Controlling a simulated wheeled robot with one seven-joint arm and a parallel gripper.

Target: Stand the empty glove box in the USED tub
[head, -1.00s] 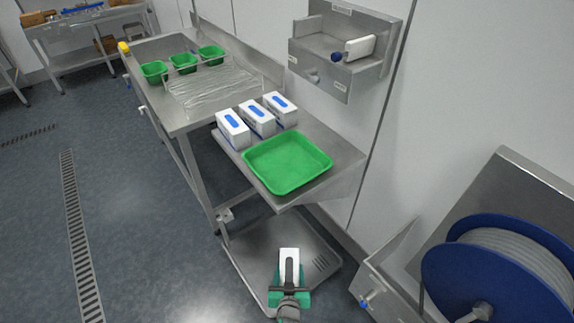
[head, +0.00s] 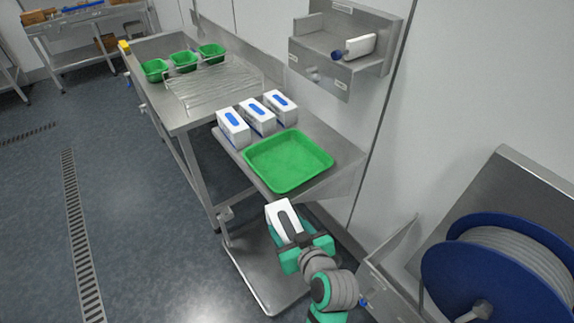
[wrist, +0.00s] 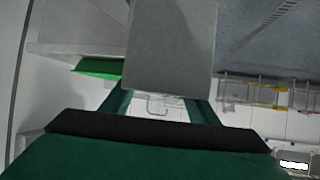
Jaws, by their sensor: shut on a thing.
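A white glove box (head: 279,213) with a dark grey slot in its face is held in my gripper (head: 294,241), low in front of the side table. In the wrist view the box (wrist: 170,45) is a plain grey face between the fingers of my gripper (wrist: 160,108). A wide, shallow green tub (head: 287,163) sits empty on the side table, beyond and above the box. The box is apart from it. I can read no USED label on it. A green edge (wrist: 97,67) also shows in the wrist view.
Three white boxes with blue tops (head: 256,118) stand in a row behind the green tub. Three small green tubs (head: 184,62) and a wire rack (head: 222,84) are on the farther table. A wall shelf (head: 340,50) holds a white box. A blue hose reel (head: 500,265) is at right.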

